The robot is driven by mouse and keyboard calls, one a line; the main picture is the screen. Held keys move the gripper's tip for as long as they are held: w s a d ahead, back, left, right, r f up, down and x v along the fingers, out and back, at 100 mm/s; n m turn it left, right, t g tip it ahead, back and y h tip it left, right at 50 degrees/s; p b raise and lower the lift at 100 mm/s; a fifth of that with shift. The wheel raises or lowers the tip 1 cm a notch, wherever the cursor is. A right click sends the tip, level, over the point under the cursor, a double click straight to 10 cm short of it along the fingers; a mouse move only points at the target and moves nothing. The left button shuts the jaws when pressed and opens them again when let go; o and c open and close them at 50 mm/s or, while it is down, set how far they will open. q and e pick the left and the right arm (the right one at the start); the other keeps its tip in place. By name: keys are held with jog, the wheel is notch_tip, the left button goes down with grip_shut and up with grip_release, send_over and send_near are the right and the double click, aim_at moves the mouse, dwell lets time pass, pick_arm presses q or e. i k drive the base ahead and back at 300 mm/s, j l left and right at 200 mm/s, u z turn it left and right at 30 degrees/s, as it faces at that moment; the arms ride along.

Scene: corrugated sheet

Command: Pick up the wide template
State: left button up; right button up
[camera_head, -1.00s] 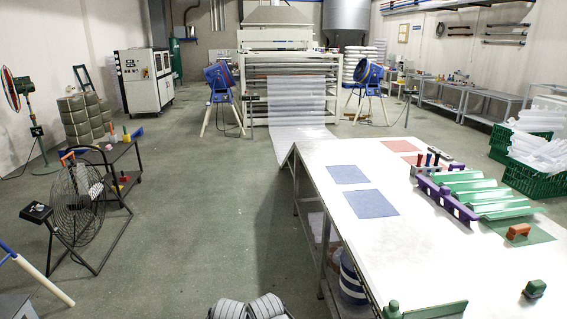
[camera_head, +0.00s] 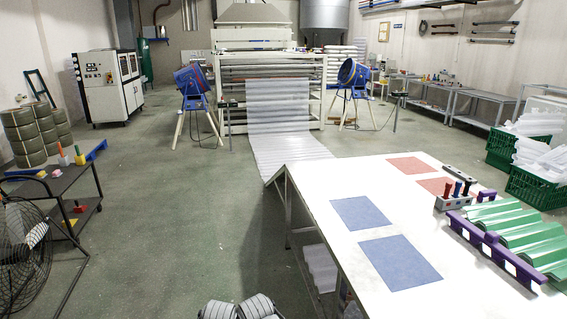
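A long purple bar-like piece (camera_head: 510,265) lies along the near left edge of the green corrugated sheet (camera_head: 505,218) on the right of the white table (camera_head: 340,264). It has pale patches on its side and a raised part in its middle. It may be the wide template, but I cannot tell for sure. A smaller purple piece (camera_head: 487,195) shows at the sheet's far edge, mostly hidden.
Two blue patches (camera_head: 400,263) and two red patches (camera_head: 408,165) lie on the table. A grey block with several upright handles (camera_head: 455,199) stands beside the sheet. A dark cart (camera_head: 55,190) and fan (camera_head: 18,250) stand at left. The floor between is clear.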

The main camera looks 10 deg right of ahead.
aim_at(491, 239)
jog(key=i+j+z, duration=0.15)
jog(key=i+z, duration=0.35)
jog(key=i+j+z, duration=0.3)
jog(key=i+z, duration=0.2)
jog(key=i+j+z, duration=0.7)
jog(key=j+z, duration=0.25)
jog(key=j, duration=0.2)
jog(key=i+j+z, duration=0.15)
jog(key=j+z, duration=0.35)
jog(key=j, duration=0.2)
